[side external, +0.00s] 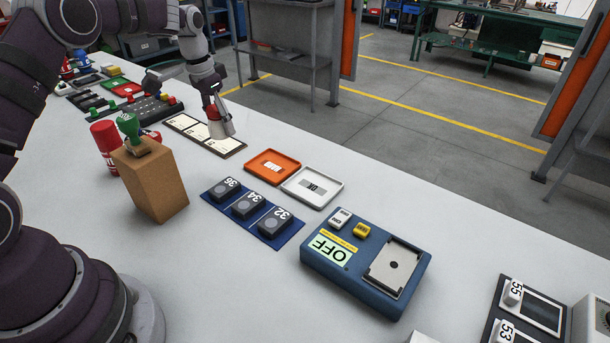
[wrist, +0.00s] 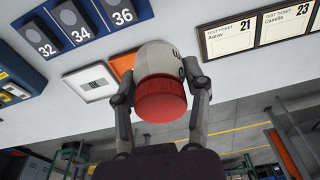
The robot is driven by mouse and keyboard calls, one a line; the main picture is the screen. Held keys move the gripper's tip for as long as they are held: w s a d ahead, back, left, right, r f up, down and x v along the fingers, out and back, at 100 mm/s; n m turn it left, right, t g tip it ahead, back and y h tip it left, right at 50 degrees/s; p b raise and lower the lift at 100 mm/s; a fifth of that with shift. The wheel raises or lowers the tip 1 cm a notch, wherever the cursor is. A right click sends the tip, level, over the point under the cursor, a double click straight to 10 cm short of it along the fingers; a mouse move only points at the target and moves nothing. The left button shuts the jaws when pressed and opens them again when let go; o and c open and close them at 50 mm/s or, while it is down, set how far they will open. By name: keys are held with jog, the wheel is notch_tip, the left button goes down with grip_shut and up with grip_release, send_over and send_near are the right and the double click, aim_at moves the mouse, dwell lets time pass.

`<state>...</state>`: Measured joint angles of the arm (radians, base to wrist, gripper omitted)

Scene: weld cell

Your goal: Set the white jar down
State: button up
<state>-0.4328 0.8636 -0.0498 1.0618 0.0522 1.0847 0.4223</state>
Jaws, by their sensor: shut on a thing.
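The white jar with a red lid (side external: 222,129) is held in my gripper (side external: 217,117) at the back of the table, in front of the ticket strip in the side external view. In the wrist view the jar's white body (wrist: 162,57) points away from the camera, with the red lid (wrist: 160,101) nearest. My gripper's two fingers (wrist: 160,98) are closed on its sides. Dark markings on the white body are partly hidden by a finger. I cannot tell whether the jar's base touches the table.
The ticket strip (side external: 183,122), orange tray (side external: 284,158) and white tray (side external: 329,194) lie near the jar. A blue mat (side external: 231,204) holds numbered blocks. A cardboard block with a green-handled stamp (side external: 155,183), a red can (side external: 107,151) and a blue OFF device (side external: 351,286) stand on the table.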

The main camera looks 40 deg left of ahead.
aim_at(179, 166)
jog(key=s+a+n, duration=0.5)
jog(key=a, duration=0.7)
jog(key=shift+y, duration=0.4)
jog(key=f, duration=1)
jog(key=shift+s+d, duration=0.1)
jog(key=shift+s, duration=0.2)
jog(key=shift+f, duration=0.1)
jog(key=o, duration=1.2)
